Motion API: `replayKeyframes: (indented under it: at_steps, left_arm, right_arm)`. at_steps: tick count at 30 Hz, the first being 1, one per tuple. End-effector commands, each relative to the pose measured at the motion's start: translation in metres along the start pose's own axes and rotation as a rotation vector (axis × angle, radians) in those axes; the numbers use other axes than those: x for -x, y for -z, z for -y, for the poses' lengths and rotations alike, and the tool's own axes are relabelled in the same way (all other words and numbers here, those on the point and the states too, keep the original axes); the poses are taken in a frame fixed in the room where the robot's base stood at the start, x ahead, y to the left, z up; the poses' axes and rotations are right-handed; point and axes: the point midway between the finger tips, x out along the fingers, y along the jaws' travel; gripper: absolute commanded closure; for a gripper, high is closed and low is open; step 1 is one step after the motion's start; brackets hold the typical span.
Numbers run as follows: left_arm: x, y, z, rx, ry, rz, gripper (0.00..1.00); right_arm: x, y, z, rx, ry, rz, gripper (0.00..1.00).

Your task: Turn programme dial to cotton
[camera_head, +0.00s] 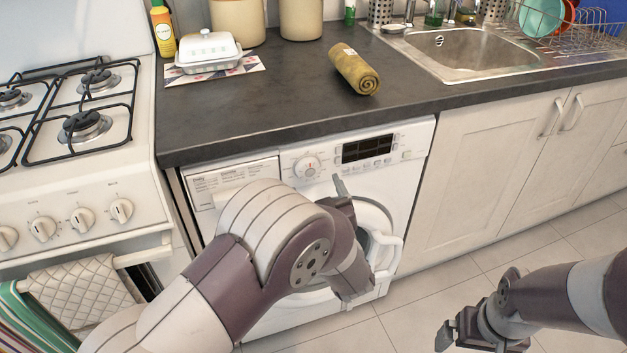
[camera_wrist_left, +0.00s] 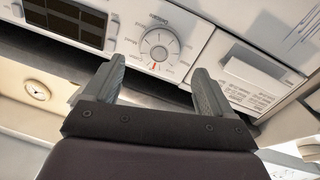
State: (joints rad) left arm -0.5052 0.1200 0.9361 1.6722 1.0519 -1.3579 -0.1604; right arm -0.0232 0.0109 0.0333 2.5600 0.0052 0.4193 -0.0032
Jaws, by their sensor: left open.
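The programme dial (camera_head: 306,167) is a round white knob on the front panel of the white washer (camera_head: 410,178), left of its dark display (camera_head: 367,148). In the left wrist view the picture is turned over, and the dial (camera_wrist_left: 159,45) shows a small red mark near its lower edge. My left gripper (camera_wrist_left: 157,76) is open and empty, its two fingers apart below the dial in that view. In the head view the left gripper (camera_head: 341,190) is in front of the washer, right of and below the dial. My right gripper (camera_head: 448,333) is low at the right; its jaws are unclear.
A dark counter (camera_head: 270,95) overhangs the panel, with a rolled towel (camera_head: 354,69) and a butter dish (camera_head: 208,51) on it. The stove (camera_head: 75,180) stands at left. The floor (camera_head: 480,265) at right is clear.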

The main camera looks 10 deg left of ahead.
Motion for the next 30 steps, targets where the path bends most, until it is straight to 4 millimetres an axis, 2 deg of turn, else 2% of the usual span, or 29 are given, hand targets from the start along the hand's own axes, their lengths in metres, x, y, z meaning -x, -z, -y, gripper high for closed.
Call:
replayKeyframes:
  at_steps: [3, 7, 11, 18, 23, 24, 30]
  left_arm:
    - [-0.025, -0.002, 0.001, 0.002, 0.002, -0.002, 0.16]
    - [-0.041, -0.002, 0.000, 0.000, 0.000, 0.000, 0.16]
    - [-0.048, 0.000, -0.001, 0.001, -0.001, 0.001, 0.16]
    - [-0.049, 0.000, -0.001, 0.000, -0.002, 0.001, 0.16]
    - [-0.049, 0.000, -0.001, 0.000, -0.002, 0.001, 0.68]
    - [-0.048, 0.000, -0.001, 0.000, -0.002, 0.001, 0.72]
    - [-0.048, 0.001, -0.001, -0.011, -0.002, 0.003, 0.71]
  right_arm:
    - [-0.007, -0.001, 0.000, 0.000, 0.000, 0.000, 0.00]
    - [-0.009, -0.001, 0.000, 0.000, 0.000, 0.000, 0.00]
    - [-0.010, -0.001, 0.000, 0.000, 0.000, 0.000, 0.00]
    - [-0.009, -0.001, 0.000, 0.000, 0.000, 0.000, 0.00]
    - [-0.009, -0.001, 0.000, 0.000, 0.000, 0.000, 0.00]
    - [-0.009, -0.001, 0.000, 0.000, 0.000, 0.000, 0.00]
    - [-0.006, -0.001, 0.000, 0.000, 0.000, 0.000, 0.00]
